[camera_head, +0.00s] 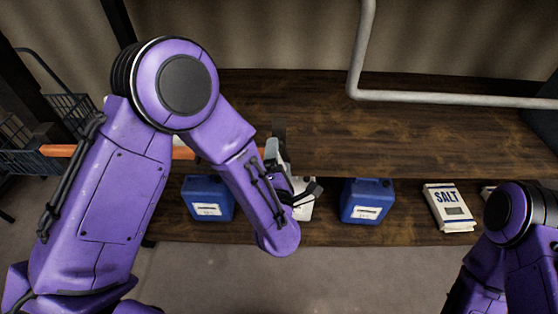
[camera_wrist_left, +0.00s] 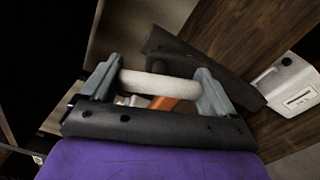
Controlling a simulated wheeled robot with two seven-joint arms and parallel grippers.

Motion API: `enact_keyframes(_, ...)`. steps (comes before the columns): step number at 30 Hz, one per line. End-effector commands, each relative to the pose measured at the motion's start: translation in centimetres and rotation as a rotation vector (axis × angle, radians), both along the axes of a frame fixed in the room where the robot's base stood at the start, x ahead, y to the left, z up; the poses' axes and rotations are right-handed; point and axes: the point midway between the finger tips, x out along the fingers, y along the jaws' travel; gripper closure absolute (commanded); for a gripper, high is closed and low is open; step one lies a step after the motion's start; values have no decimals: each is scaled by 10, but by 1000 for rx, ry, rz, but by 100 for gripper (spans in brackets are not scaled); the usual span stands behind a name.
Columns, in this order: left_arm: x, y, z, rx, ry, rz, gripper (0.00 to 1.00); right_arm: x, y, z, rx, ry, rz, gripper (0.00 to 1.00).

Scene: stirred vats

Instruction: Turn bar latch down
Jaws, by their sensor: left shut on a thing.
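An orange bar (camera_head: 60,150) runs level across the left of the head view, partly hidden behind my left arm. I take it to be part of the bar latch. My left gripper (camera_head: 273,153) is at its right end, mostly hidden by my forearm. In the left wrist view, the gripper's two grey fingers are shut on a pale round grip (camera_wrist_left: 158,84), one finger at each end. An orange piece (camera_wrist_left: 163,102) shows just behind the grip. How the grip joins the bar is hidden. My right gripper is not in view; only my right arm shows at lower right.
A wooden shelf (camera_head: 420,140) spans the back. On the lower board stand blue containers (camera_head: 207,197) (camera_head: 367,200), a white container (camera_head: 303,205) beside my left wrist, and a salt bag (camera_head: 449,208). A grey pipe (camera_head: 450,98) bends across upper right. A wire basket (camera_head: 72,112) stands far left.

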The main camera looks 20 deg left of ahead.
Motion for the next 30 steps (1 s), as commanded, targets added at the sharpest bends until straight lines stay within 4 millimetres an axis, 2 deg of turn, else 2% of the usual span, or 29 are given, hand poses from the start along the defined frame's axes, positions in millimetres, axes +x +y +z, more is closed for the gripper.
enact_keyframes(13,0,-1,-1,271,79,-2,41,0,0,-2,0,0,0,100)
enact_keyframes(30,0,0,-2,338,100,-2,41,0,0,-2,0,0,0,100)
